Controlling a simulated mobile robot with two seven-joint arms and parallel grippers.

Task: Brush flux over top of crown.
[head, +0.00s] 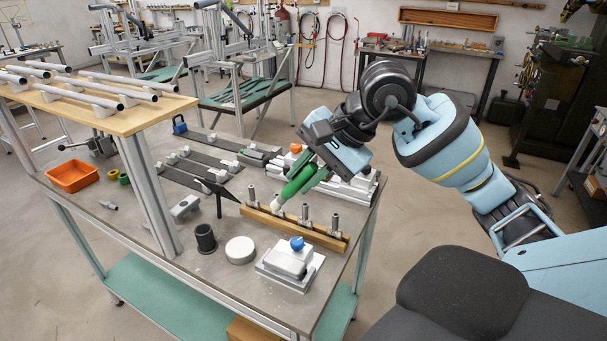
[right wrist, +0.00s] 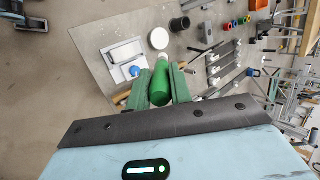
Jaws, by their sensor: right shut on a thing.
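My right gripper (head: 296,188) has green fingers and is shut on a green applicator (right wrist: 160,82), which has a rounded body. A white tip shows below the fingers in the head view, at the wooden rack. The wooden rack (head: 318,237) carries several upright metal pegs (head: 305,211). I cannot tell whether the tip touches the rack or a peg. I cannot tell for sure which piece is the crown; a pale block with a blue knob (head: 297,243) sits near the rack's front. My left gripper is not in view.
A white disc (head: 240,250) and a black cup (head: 206,238) stand left of the rack on the grey bench (head: 150,235). An orange bin (head: 72,176) is at the far left. A raised wooden shelf (head: 110,121) holds metal tubes.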

